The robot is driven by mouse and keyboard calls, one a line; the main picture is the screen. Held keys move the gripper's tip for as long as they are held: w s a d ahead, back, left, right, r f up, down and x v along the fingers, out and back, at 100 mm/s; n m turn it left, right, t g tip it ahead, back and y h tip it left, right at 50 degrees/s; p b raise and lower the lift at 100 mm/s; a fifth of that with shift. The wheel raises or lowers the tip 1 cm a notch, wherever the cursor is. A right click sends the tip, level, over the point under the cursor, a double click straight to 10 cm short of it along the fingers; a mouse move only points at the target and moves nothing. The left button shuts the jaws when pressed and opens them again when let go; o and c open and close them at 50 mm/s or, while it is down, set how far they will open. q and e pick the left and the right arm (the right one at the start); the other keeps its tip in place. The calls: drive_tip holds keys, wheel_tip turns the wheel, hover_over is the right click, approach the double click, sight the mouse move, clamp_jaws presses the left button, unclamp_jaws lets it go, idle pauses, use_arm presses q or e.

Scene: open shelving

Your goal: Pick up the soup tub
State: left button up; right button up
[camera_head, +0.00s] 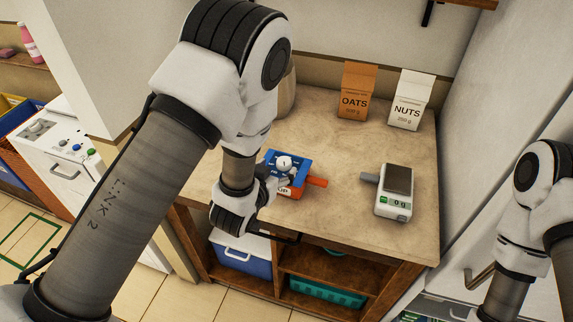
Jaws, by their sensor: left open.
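The soup tub (291,187) stands on the counter left of the middle. It has an orange body with the letters "UP" showing, a blue top with a white knob, and an orange handle sticking out to the right. My left arm hides its left side. My left gripper (279,212) is open at the tub's near left side, with a dark finger out over the counter's front edge. I cannot tell whether it touches the tub. My right arm shows at the right edge; its gripper is out of view.
A kitchen scale (393,203) with a grey handle stands right of the tub. Cartons of oats (355,92) and nuts (409,100) stand at the back. The counter (335,150) is clear between them. Shelves below hold a blue bin (240,260) and a green basket (325,292).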

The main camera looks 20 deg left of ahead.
sight(284, 162)
use_arm(q)
drive_tip(key=shift+w, duration=0.45)
drive_tip(key=p+x, duration=0.2)
drive_tip(key=x, duration=0.2)
drive_tip(key=shift+w+f, duration=0.1)
drive_tip(key=shift+f, duration=0.2)
drive_tip(key=shift+w+a+f, duration=0.1)
drive_tip(key=shift+w+f, duration=0.1)
drive_tip(key=shift+s+r, duration=0.1)
drive_tip(key=shift+s, duration=0.05)
drive_tip(key=shift+c, duration=1)
clamp_jaws()
